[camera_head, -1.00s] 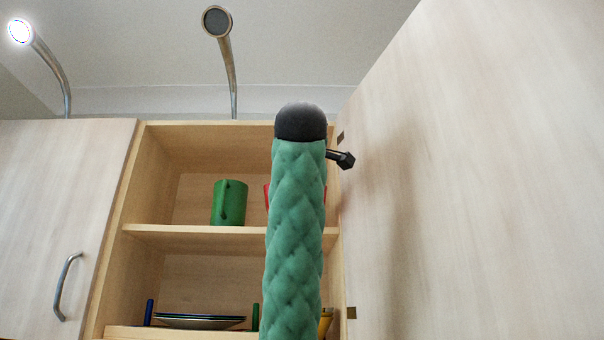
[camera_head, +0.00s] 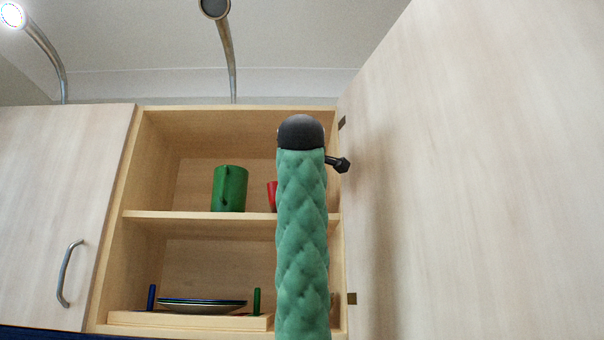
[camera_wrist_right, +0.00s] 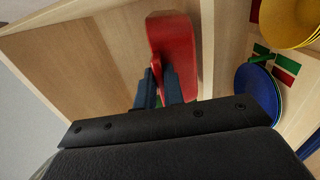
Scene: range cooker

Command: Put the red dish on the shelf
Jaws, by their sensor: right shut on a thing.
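The red dish (camera_wrist_right: 178,45) is in the right wrist view, between the dark fingers of my right gripper (camera_wrist_right: 158,88), which is shut on it. The dish is inside the open cupboard, in front of a wooden panel. In the head view only a sliver of the red dish (camera_head: 272,196) shows, just above the level of the upper shelf (camera_head: 180,216). My green padded right arm hides the rest of it and my right gripper there. I cannot tell whether the dish touches the shelf. My left gripper is in neither view.
A green mug (camera_head: 230,188) stands on the upper shelf, left of the red dish. Stacked plates (camera_head: 202,305) and a rack peg (camera_head: 257,301) are on the lower level. An open door (camera_head: 450,180) closes off the right side. A yellow bowl (camera_wrist_right: 288,22) shows in the wrist view.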

